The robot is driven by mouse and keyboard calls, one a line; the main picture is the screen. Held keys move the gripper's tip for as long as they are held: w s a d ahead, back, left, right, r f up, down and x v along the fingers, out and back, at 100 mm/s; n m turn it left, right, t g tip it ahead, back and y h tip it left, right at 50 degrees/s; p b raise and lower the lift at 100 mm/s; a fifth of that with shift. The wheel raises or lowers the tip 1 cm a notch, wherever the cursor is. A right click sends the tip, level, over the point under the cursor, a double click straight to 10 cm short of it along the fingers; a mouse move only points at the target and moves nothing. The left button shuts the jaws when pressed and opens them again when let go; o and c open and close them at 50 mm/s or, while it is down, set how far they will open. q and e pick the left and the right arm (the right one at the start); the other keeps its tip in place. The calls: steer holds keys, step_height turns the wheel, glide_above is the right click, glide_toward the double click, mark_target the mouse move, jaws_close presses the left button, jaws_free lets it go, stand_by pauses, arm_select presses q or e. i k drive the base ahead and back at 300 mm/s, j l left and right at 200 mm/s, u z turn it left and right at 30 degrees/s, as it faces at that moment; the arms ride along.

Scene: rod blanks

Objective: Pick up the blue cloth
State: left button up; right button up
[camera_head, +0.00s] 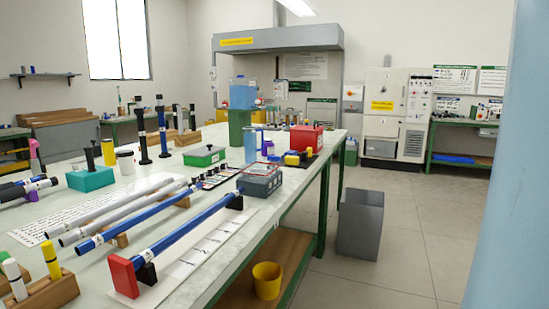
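A flat blue item (453,158) lies on the lower shelf of the green-framed table at the far right back. It may be the blue cloth, but it is too small to tell for sure. No other cloth is clear in the head view. Neither of my grippers is in view.
A long workbench (225,236) with rods, small boxes and a red box (306,137) fills the left and middle. A grey bin (360,222) stands on the floor beside it. A yellow bucket (267,281) sits on its lower shelf. The floor (405,235) to the right is clear.

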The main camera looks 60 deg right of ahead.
mark_target(291, 152)
steer(key=z, duration=2)
steer(key=i+l, duration=0.15)
